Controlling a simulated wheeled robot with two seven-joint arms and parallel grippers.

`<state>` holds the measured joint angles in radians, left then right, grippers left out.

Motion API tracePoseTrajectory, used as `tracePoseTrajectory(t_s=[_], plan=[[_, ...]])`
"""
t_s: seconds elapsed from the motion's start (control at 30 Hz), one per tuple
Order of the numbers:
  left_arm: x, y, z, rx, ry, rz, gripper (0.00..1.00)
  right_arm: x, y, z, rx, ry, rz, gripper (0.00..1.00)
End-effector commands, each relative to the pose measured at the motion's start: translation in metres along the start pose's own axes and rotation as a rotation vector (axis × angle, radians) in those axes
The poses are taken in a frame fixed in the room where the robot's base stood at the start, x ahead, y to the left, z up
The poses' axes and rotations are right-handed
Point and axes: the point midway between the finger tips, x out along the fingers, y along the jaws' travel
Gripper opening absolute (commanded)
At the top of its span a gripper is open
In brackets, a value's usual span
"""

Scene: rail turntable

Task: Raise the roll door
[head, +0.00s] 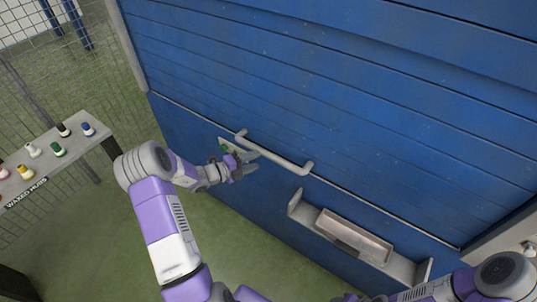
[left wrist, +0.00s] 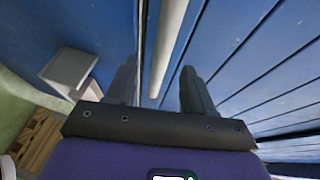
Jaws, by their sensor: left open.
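The roll door (head: 330,90) is a wide blue slatted panel. Its lower edge lies along a thin pale line above a plain blue panel, with no gap that I can make out. A pale bar handle (head: 278,158) is fixed near that edge. My left gripper (head: 252,163) is open beside the left half of the handle. In the left wrist view the handle bar (left wrist: 168,45) runs lengthwise between the two open fingers (left wrist: 160,88); I cannot tell whether it touches them. My right arm shows at the lower right, but its gripper is outside the view.
A grey shelf (head: 303,208) with a pale tray (head: 355,236) juts from the panel below right of the handle. A table (head: 88,145) with several small coloured items stands left. The green floor between is clear.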

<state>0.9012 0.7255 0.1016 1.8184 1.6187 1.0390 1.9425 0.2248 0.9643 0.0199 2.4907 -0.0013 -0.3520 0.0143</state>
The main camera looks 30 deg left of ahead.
Motion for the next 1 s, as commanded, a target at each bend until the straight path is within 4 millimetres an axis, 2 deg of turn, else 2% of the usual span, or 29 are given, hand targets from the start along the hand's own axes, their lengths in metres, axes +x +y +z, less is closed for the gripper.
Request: tracePoseTrajectory(t_s=[0.5,0.87,1.0], plan=[[0.067,-0.002,0.003,-0.015,-0.007,-0.012,0.53,0.015,0.006,-0.001,0.0,0.0,0.0,0.52],[0.073,-0.004,0.003,-0.015,-0.008,-0.012,0.53,0.015,0.006,-0.001,0.0,0.0,0.0,0.52],[0.073,-0.004,0.003,-0.015,-0.008,-0.011,0.33,0.015,0.006,-0.001,0.0,0.0,0.0,0.52]])
